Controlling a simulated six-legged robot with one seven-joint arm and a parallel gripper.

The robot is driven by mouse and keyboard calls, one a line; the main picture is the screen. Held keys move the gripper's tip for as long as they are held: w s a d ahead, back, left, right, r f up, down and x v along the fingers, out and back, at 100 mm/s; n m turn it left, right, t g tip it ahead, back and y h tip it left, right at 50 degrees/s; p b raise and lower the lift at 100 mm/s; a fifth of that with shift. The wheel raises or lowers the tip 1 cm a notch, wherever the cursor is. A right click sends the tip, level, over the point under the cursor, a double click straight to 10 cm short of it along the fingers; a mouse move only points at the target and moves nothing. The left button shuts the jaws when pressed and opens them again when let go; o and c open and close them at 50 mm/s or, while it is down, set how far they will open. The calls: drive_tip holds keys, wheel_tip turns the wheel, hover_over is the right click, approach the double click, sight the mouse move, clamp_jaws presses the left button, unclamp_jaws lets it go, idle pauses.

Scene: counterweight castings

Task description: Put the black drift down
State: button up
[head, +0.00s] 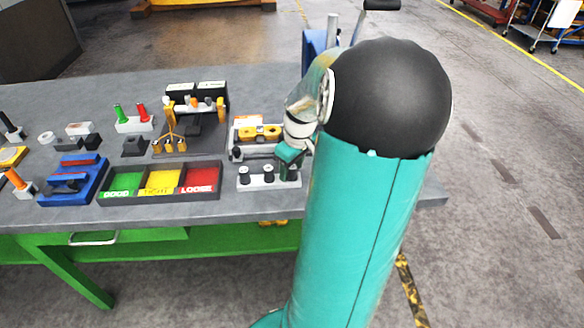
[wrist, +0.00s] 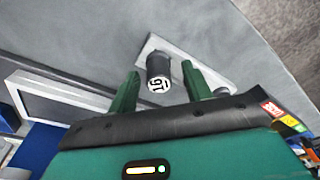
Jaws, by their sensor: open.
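My gripper (head: 289,163) is low over the front right part of the grey bench, at the right end of a pale block (head: 262,183). In the wrist view its two green fingers (wrist: 160,70) are apart, one on each side of a black cylinder (wrist: 158,66) with a white "16"-like mark on its end. The cylinder stands on a pale plate (wrist: 222,86), and gaps show beside it. I cannot tell for certain that it is the black drift. In the head view two black-topped pieces (head: 268,172) stand on the block; my gripper hides the block's right end.
A tray (head: 160,196) with green, yellow and red compartments lies left of the block. Behind the block is a holder with yellow parts (head: 258,132). A blue fixture (head: 72,186) and green- and red-handled tools (head: 133,123) stand farther left. The bench's front edge is close.

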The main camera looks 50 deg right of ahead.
wheel_tip(320, 180, up, 12)
drive_tip(key=s, duration=0.1)
drive_tip(key=shift+s+f, duration=0.15)
drive_tip(key=shift+s, duration=0.2)
drive_tip(key=shift+s, duration=0.1)
